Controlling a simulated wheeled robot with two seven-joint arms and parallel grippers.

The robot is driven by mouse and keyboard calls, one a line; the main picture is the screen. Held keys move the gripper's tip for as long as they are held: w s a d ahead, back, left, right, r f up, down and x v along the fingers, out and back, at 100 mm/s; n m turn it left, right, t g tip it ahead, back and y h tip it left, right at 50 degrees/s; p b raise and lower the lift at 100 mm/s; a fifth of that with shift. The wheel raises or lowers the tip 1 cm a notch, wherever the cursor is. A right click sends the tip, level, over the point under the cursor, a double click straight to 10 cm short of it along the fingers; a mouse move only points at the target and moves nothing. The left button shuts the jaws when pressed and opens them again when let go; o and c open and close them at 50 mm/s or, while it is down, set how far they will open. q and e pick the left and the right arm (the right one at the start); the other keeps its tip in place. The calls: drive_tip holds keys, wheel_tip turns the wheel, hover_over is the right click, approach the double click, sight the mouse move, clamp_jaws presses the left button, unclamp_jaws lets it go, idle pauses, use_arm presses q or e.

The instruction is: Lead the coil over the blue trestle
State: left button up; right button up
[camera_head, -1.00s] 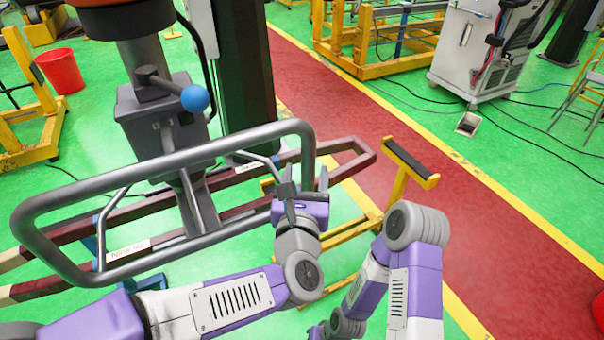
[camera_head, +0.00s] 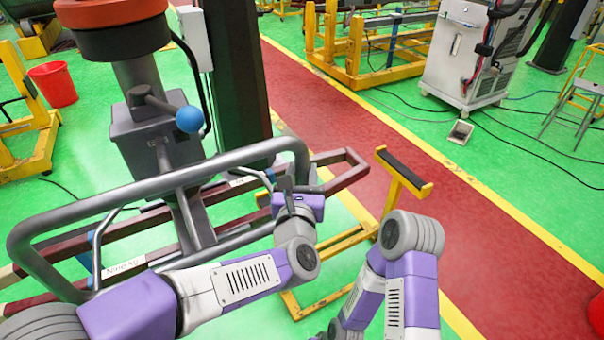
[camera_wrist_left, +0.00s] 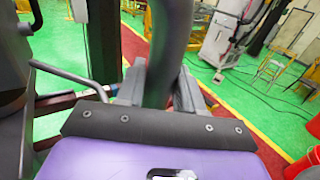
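The blue trestle (camera_head: 91,247) shows only in small blue parts under the coil at the lower left, mostly hidden by the frame and my arm. My left gripper (camera_head: 297,186) is at the right end of the tube frame (camera_head: 230,152). In the left wrist view its fingers (camera_wrist_left: 160,88) stand on both sides of the grey tube (camera_wrist_left: 168,40), closed against it. My right arm is at the lower right; its gripper is out of view.
A yellow trestle with a black top (camera_head: 403,172) stands just right of the coil's end. The lifting column with a blue knob (camera_head: 189,119) is behind the frame. A red bucket (camera_head: 53,86) is far left.

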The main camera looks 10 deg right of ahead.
use_arm(q)
clamp_jaws()
idle(0.8)
drive_tip(key=shift+o, duration=1.7)
unclamp_jaws()
clamp_jaws()
